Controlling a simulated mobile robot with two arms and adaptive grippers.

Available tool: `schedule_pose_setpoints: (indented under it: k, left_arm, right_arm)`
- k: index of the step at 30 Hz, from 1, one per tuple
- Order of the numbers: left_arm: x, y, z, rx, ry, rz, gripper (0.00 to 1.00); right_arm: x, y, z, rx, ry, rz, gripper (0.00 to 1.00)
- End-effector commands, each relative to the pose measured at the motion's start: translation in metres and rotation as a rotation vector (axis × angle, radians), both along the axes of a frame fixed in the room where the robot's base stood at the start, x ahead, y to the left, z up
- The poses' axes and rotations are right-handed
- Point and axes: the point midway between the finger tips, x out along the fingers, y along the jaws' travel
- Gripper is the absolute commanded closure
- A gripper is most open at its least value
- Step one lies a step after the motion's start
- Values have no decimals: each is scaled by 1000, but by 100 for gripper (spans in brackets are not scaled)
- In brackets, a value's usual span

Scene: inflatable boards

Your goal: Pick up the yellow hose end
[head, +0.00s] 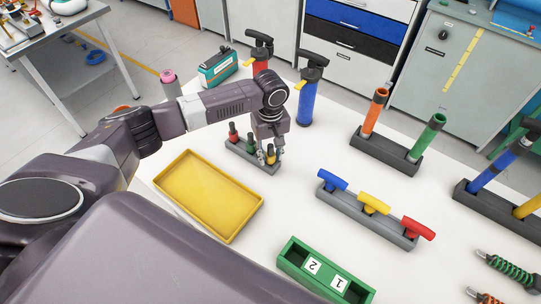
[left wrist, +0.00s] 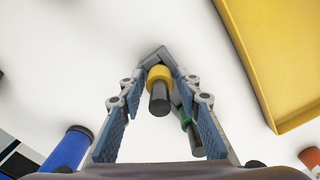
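The yellow hose end (head: 271,154) has a yellow collar and a dark tip. It stands at the right end of a small grey rack (head: 236,147), with a green one (head: 250,141) and a red one (head: 233,132) to its left. My left gripper (head: 267,152) points down over the yellow hose end. In the left wrist view the open fingers stand on either side of the yellow hose end (left wrist: 160,82), with gaps between. The green hose end (left wrist: 190,128) shows partly behind one finger. My right gripper is not in view.
A yellow tray (head: 236,226) lies in front of the rack. A blue pump (head: 307,100) and a red pump (head: 260,62) stand behind. A grey rack with coloured T-handles (head: 368,212) is to the right, and a green box (head: 325,272) is in front.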

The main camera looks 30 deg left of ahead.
Motion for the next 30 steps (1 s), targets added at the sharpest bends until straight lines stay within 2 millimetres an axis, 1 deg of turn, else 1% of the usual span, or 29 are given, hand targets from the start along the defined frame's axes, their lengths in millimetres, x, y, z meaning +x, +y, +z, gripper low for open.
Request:
schedule_pose_setpoints:
  k: [1, 7, 14, 19, 23, 26, 30]
  left_arm:
    - [0, 0, 0, 0, 0, 0, 77]
    - [0, 0, 0, 0, 0, 0, 98]
    - [0, 0, 1, 0, -1, 0, 98]
    - [1, 0, 8, -1, -2, 1, 98]
    - [2, 0, 24, 0, -5, 1, 98]
    - [2, 0, 43, -3, -6, 1, 98]
    - [2, 0, 79, -1, -7, -1, 98]
  right_arm:
    - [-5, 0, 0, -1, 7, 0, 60]
    - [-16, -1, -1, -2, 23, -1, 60]
    - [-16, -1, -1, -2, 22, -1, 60]
    - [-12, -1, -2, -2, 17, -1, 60]
    - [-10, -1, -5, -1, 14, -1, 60]
    - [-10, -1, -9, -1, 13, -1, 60]
    - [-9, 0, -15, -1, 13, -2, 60]
